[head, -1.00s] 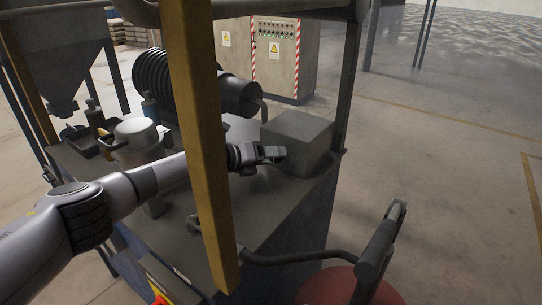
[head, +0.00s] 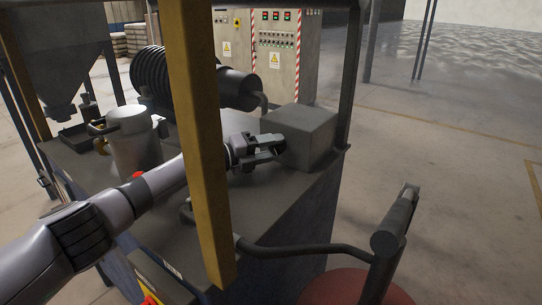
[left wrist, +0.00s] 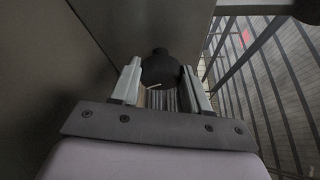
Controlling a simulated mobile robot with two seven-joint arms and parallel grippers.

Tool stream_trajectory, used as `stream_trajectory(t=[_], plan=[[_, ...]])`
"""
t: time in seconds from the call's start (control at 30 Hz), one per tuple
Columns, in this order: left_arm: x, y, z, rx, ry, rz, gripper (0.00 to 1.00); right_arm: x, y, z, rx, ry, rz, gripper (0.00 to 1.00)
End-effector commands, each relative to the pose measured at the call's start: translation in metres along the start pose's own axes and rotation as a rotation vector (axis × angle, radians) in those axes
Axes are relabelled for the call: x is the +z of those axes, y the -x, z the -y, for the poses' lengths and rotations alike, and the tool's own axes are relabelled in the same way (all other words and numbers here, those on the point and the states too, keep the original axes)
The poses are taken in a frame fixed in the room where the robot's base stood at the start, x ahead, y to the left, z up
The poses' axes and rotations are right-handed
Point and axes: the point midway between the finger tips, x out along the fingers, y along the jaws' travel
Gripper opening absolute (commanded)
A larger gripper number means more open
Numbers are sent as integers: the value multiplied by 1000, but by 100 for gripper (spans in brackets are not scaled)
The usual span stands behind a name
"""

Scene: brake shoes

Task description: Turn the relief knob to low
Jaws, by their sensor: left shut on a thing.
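The relief knob (left wrist: 160,70) is a dark, round knob in the left wrist view, with a pale pointer line on it. It sits between the fingers of my left gripper (left wrist: 162,88), which is shut on it. In the head view my left gripper (head: 270,150) is at the near left side of a grey box (head: 305,138) on the machine top. The knob cannot be made out there. Any low or high markings are not readable. My right gripper is not in view.
A yellow post (head: 203,140) stands in front of my left arm. A metal canister (head: 133,140) and a ribbed black motor (head: 165,75) stand on the machine top. A dark pipe (head: 300,252) and a handle (head: 395,230) are at the lower right. Open floor lies right.

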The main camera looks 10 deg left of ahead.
Motion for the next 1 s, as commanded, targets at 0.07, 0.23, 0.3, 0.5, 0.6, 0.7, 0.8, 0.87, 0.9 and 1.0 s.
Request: stream_trajectory(t=[0.07, 0.23, 0.3, 0.5, 0.6, 0.7, 0.8, 0.87, 0.9, 1.0], plan=[[0, 0, -2, -16, 28, 4, 16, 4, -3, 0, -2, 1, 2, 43], [0, 0, 0, -35, 65, 7, 16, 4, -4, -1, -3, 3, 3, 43], [0, 0, 0, -39, 72, 8, 16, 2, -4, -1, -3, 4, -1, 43], [1, 0, 1, -41, 78, 9, 16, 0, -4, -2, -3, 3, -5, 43], [1, 0, 1, -41, 77, 9, 16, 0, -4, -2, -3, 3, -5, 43], [1, 0, 1, -41, 77, 9, 16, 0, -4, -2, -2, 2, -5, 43], [1, 0, 1, -41, 76, 9, 71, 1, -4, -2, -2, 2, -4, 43], [0, 0, 0, -40, 76, 9, 71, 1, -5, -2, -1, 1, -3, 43], [0, 0, 0, -40, 76, 9, 71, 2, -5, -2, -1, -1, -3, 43], [0, 0, 0, -39, 76, 8, 71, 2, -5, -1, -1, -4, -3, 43]])
